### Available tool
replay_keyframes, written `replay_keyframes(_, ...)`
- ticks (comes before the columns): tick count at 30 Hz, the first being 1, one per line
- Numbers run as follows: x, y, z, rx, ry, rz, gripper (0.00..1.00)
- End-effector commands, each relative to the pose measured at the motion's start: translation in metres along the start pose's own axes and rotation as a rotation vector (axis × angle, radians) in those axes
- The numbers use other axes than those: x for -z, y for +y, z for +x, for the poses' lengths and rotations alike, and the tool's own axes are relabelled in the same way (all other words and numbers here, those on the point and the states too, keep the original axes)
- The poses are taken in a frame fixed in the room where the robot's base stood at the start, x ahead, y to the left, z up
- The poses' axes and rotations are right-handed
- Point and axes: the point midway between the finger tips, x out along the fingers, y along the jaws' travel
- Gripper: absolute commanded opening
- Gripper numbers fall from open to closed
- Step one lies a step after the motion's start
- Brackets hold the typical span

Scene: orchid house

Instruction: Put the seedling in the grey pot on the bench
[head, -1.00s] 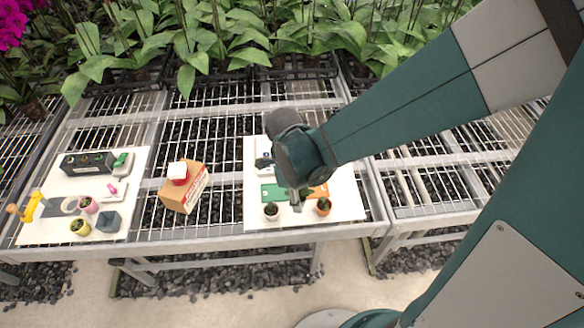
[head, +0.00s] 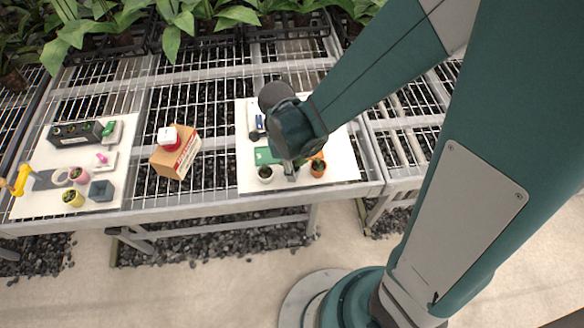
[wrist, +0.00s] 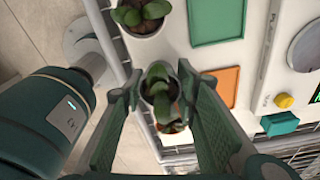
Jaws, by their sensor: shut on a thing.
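My gripper (head: 290,174) is over the front of the right white board, pointing down. In the wrist view my gripper (wrist: 162,98) is shut on a small potted seedling (wrist: 159,76) with thick green leaves. Its pot looks grey, with its rim partly visible between the fingers; leaves and fingers hide the rest. Whether the pot touches the board is unclear. A seedling in a white pot (head: 265,174) stands left of the gripper, and one in an orange pot (head: 318,168) stands right of it. The metal-grid bench (head: 215,207) carries the boards.
The right white board (head: 340,172) also holds a green pad (head: 264,156) and an orange pad (wrist: 225,86). A carton (head: 172,161) with a red-and-white item sits mid-bench. The left board holds a yellow pot (head: 73,198), pink pot (head: 79,176) and grey block (head: 101,191).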

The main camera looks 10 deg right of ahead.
Motion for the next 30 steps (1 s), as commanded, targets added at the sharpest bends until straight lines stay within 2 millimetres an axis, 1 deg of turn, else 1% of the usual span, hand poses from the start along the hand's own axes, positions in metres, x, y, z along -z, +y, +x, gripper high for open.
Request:
replay_keyframes(1, -0.001, -0.001, 0.006, 0.000, 0.000, 0.000, 0.17)
replay_keyframes(5, -0.002, 0.000, 0.013, 0.000, 0.000, 0.000, 0.17)
replay_keyframes(15, -0.002, 0.000, 0.014, 0.000, 0.000, 0.000, 0.17)
replay_keyframes(20, -0.002, 0.000, 0.018, 0.000, 0.000, 0.000, 0.17)
replay_keyframes(21, -0.002, 0.000, 0.018, 0.000, 0.000, 0.000, 0.33)
replay_keyframes(24, -0.002, 0.000, 0.017, 0.000, 0.000, 0.000, 0.45)
replay_keyframes(30, -0.002, 0.000, 0.017, 0.000, 0.000, 0.000, 0.45)
